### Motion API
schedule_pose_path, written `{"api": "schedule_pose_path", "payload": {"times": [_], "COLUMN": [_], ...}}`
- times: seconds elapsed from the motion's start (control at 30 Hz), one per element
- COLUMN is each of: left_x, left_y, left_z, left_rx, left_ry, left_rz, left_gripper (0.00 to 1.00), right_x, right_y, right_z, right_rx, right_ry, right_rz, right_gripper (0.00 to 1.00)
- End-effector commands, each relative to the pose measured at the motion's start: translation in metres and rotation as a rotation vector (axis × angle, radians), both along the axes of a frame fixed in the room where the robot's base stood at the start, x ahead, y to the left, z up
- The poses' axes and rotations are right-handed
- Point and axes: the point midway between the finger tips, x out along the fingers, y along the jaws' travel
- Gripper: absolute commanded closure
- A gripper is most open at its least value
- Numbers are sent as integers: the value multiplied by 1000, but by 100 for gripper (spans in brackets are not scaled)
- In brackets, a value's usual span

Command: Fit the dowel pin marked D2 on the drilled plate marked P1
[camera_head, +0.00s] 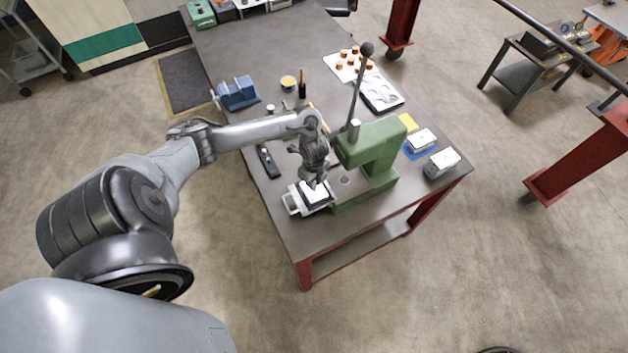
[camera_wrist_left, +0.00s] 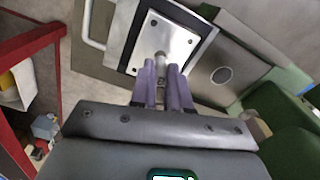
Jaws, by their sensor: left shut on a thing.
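My left gripper (camera_head: 313,182) points down over a light drilled plate (camera_head: 319,196) at the front edge of the bench, beside the green press. In the left wrist view the gripper (camera_wrist_left: 161,68) is shut on a short grey dowel pin (camera_wrist_left: 160,57) between its purple fingertips. The plate (camera_wrist_left: 182,42) lies just beyond the pin there, with small dark holes near its corners. The pin's lower end overlaps the plate in the picture; I cannot tell whether it touches or has entered a hole. No D2 or P1 mark is readable. My right gripper is not in view.
The green press (camera_head: 372,154) with its upright lever stands close right of my gripper. A blue vise (camera_head: 238,93) and a black tool (camera_head: 268,161) lie to the left. Two metal blocks (camera_head: 442,163) (camera_head: 421,140) and a pale tray (camera_head: 382,93) are right. The far bench middle is mostly clear.

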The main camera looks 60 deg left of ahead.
Motion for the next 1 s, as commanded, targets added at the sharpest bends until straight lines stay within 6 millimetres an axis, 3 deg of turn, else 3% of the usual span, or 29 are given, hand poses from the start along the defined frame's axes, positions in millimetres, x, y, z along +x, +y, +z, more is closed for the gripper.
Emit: {"api": "schedule_pose_path", "payload": {"times": [1.0], "left_x": [0], "left_y": [0], "left_z": [-12], "left_rx": [0], "left_ry": [-1], "left_rz": [0], "left_gripper": [100], "right_x": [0], "right_y": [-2], "right_z": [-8], "right_rx": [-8], "right_ry": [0], "right_rz": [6], "right_gripper": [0]}}
